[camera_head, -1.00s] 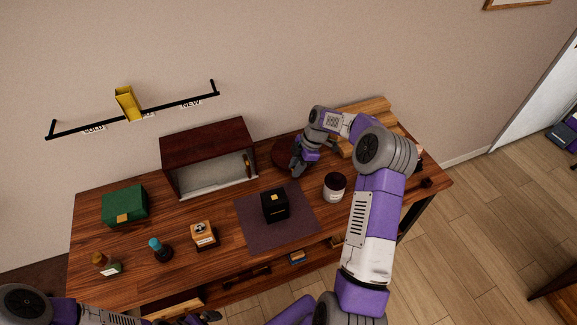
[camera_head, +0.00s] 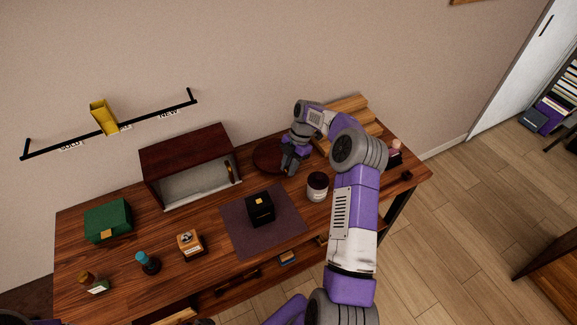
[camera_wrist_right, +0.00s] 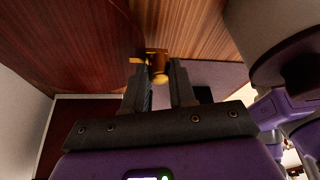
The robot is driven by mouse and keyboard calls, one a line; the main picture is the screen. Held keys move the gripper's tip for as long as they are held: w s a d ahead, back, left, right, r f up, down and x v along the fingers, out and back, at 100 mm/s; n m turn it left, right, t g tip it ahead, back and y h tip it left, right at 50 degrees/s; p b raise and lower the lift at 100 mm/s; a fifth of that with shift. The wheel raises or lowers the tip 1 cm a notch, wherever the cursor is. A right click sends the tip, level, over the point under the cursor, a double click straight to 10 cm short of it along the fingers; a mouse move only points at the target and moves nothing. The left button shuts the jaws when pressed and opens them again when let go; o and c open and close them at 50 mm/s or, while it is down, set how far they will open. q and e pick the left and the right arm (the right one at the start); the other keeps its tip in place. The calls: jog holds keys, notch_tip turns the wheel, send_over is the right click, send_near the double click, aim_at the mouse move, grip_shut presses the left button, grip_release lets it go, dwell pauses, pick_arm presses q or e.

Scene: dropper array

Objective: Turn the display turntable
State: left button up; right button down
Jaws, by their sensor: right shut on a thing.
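The display turntable (camera_head: 268,155) is a dark red-brown round disc at the back of the table, right of the open-fronted cabinet. My right gripper (camera_head: 289,173) points down at the disc's front right edge. In the right wrist view, my right gripper (camera_wrist_right: 162,80) has its two fingers close about a small brass-coloured knob (camera_wrist_right: 158,65) and is shut on it. Whether the knob is fixed to the disc is hidden in the head view. My left gripper is out of view.
The dark cabinet (camera_head: 187,150) stands left of the turntable. A white jar with a dark lid (camera_head: 317,187) stands close in front of my right gripper. A wooden stepped stand (camera_head: 355,118) is behind my right arm. A black box (camera_head: 260,208) sits on a purple mat (camera_head: 235,232).

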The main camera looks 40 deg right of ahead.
jog(key=c, duration=0.9)
grip_release()
jog(key=shift+p+v, duration=0.45)
jog(key=shift+v, duration=3.3)
jog(key=shift+r, duration=0.1)
